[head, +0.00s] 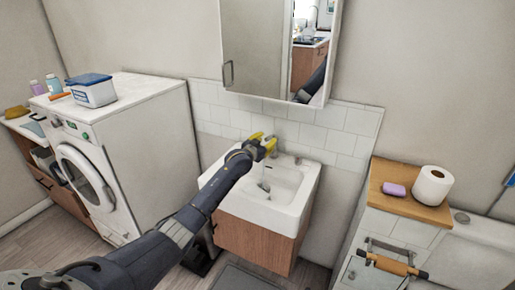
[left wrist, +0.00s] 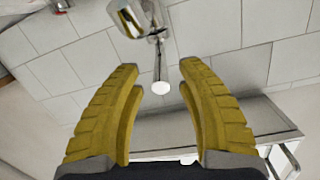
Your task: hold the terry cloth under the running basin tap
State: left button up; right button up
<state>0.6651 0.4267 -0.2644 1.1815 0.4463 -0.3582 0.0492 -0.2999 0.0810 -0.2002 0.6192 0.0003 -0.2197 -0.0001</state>
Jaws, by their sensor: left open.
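The white basin (head: 288,205) is set on a wooden cabinet below the mirror. My left gripper (head: 264,143), with yellow fingers, is over its back edge, by the tiled wall. In the left wrist view the gripper (left wrist: 160,76) is open, with nothing between its fingers. The chrome tap (left wrist: 140,18) shows beyond the fingertips there, with a thin rod and white round end (left wrist: 160,87) below it. In the head view the gripper partly covers the tap area. I cannot make out running water. I cannot identify the terry cloth. My right gripper is not in view.
A washing machine (head: 140,120) stands left, bearing a blue-lidded box (head: 92,95). A wooden top (head: 407,204) at right holds purple soap (head: 395,189) and a paper roll (head: 433,186). A tan item (head: 392,264) is on a bar below. The mirror cabinet (head: 262,45) hangs above.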

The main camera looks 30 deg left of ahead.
pick_arm(q)
jog(key=s+r, duration=0.1)
jog(key=s, duration=0.9)
jog(key=shift+a, duration=0.15)
jog(key=o, duration=0.8)
